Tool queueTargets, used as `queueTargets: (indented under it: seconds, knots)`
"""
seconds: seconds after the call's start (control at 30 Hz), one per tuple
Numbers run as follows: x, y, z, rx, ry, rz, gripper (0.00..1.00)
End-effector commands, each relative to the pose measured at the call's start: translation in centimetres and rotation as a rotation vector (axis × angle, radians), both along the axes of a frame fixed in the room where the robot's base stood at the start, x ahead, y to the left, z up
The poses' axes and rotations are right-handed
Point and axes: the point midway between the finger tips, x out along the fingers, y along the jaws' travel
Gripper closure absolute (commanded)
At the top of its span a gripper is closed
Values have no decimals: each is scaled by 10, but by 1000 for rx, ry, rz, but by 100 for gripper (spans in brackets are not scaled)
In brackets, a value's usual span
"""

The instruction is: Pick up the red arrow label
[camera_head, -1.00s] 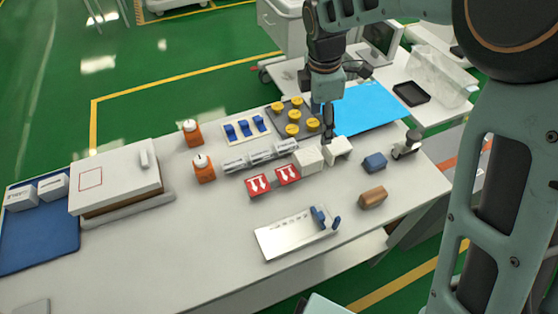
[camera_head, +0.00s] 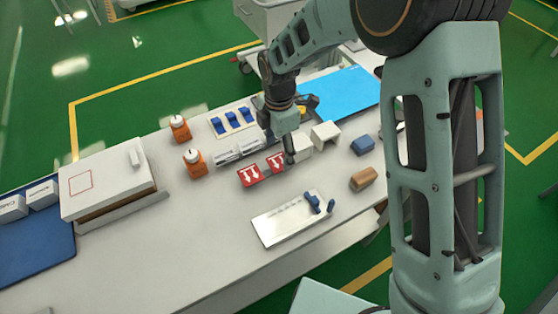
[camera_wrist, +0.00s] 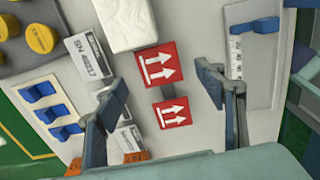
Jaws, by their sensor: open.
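Two red labels with white double arrows lie side by side on the white table. In the head view one is the left red arrow label (camera_head: 249,175) and the other is the right red arrow label (camera_head: 275,162). The wrist view shows both, the upper label (camera_wrist: 160,64) and the lower label (camera_wrist: 173,112). My gripper (camera_head: 290,158) is above the table close to the right label. In the wrist view the fingers of my gripper (camera_wrist: 170,103) are spread apart on either side of the labels, with nothing held between them.
White boxes (camera_head: 325,134) stand just beyond the labels. Grey-white labelled packs (camera_head: 225,157) lie behind them. A blue block (camera_head: 362,145) and a brown block (camera_head: 364,179) are to the right. Orange containers (camera_head: 195,163) stand left.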

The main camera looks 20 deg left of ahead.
Motion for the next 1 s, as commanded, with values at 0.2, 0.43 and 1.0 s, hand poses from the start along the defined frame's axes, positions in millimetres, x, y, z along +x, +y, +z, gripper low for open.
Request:
queueTargets:
  seconds: [0.2,0.43,1.0]
  knots:
    - [0,-1,-28,-1,2,-1,36]
    - [1,0,-32,0,0,-1,36]
    - [1,0,-37,0,0,0,36]
